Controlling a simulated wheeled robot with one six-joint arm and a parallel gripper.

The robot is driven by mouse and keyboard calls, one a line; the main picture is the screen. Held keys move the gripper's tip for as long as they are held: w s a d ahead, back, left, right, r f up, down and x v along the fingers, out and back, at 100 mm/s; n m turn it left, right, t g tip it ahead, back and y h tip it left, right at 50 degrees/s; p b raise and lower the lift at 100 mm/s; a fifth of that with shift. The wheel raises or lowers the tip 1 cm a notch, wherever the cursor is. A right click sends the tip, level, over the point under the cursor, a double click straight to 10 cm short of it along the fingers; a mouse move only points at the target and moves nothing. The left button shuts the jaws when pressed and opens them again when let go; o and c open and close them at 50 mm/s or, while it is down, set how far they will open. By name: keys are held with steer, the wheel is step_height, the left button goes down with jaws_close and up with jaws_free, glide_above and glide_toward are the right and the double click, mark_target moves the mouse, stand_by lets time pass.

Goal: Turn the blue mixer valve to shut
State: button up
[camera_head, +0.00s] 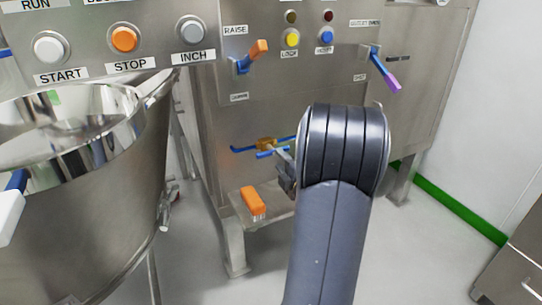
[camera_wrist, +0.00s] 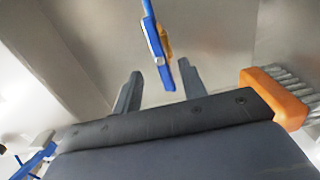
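The blue mixer valve appears to be the one with a brass body (camera_head: 266,144) and a blue lever (camera_head: 268,154), low on the steel cabinet front, with blue pipe running out to both sides. In the wrist view the blue lever (camera_wrist: 157,45) points down toward my gripper (camera_wrist: 159,68), with some brass behind it. The two fingers are apart. The lever's end shows between them, with a gap on each side, and nothing is gripped. In the head view my gripper (camera_head: 284,165) is just below and right of the valve, partly hidden by my arm.
An orange brush (camera_head: 253,201) lies on a steel ledge (camera_head: 275,210) below the valve. It also shows right of my gripper in the wrist view (camera_wrist: 275,95). A steel bowl (camera_head: 75,160) stands left. Two levers, orange-tipped (camera_head: 250,57) and purple-tipped (camera_head: 384,69), are higher up.

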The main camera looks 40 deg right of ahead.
mark_target(274, 153)
steer(key=x, duration=0.6)
steer(key=shift+b, duration=0.35)
steer(key=shift+c, duration=0.2)
jaws_close()
